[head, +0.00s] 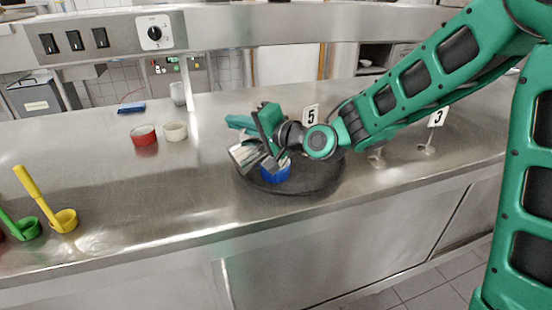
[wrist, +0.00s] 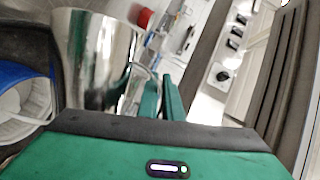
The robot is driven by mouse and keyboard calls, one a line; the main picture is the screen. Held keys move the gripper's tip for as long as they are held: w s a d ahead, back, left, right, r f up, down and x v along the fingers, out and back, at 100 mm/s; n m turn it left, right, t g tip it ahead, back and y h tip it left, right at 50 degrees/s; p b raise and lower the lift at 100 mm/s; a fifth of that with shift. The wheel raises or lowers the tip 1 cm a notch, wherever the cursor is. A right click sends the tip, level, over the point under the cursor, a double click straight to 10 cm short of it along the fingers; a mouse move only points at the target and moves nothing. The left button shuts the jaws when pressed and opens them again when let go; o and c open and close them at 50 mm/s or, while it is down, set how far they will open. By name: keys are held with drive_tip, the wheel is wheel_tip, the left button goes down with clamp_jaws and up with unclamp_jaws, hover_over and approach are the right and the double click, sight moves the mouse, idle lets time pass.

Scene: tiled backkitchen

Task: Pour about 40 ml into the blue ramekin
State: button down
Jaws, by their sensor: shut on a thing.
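The blue ramekin (head: 276,173) sits on a dark round mat (head: 318,184) in the head view, partly hidden behind my gripper and the metal jug. Its blue rim and pale inside show at the left of the wrist view (wrist: 22,73); I cannot tell how much liquid is in it. My gripper (head: 262,128) is shut on a shiny metal jug (head: 243,156), which is tilted close above and left of the ramekin in the head view. The jug also fills the upper left of the wrist view (wrist: 92,60). No stream of liquid can be made out.
A red ramekin (head: 144,136) and a white ramekin (head: 175,131) stand behind to the left. Yellow (head: 66,220) and green (head: 27,230) ladles lie at the left front. Number signs 5 (head: 310,115) and 3 (head: 438,117) stand on the right. The left-middle steel counter is clear.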

drive_tip(key=shift+w+d+r+b, duration=0.15)
drive_tip(key=shift+d+r+b, duration=0.1)
drive_tip(key=shift+b, duration=0.95)
idle(0.6)
drive_tip(key=shift+a+f, duration=0.1)
drive_tip(key=shift+a, duration=0.15)
drive_tip(key=shift+s+a+n+h, duration=0.4)
drive_tip(key=shift+s+a+n, duration=0.25)
drive_tip(key=shift+a+n, duration=0.15)
drive_tip(key=shift+s+a+n, duration=0.15)
drive_tip(key=shift+a+n, duration=0.1)
drive_tip(key=shift+n, duration=0.15)
drive_tip(key=shift+f, duration=0.2)
drive_tip(key=shift+a+h, duration=0.15)
drive_tip(key=shift+h, duration=0.15)
drive_tip(key=shift+s+a+n, duration=0.1)
drive_tip(key=shift+n, duration=0.3)
drive_tip(key=shift+a+f+n+h+p, duration=0.25)
drive_tip(key=shift+n+h+p, duration=0.05)
drive_tip(key=shift+n+p, duration=0.15)
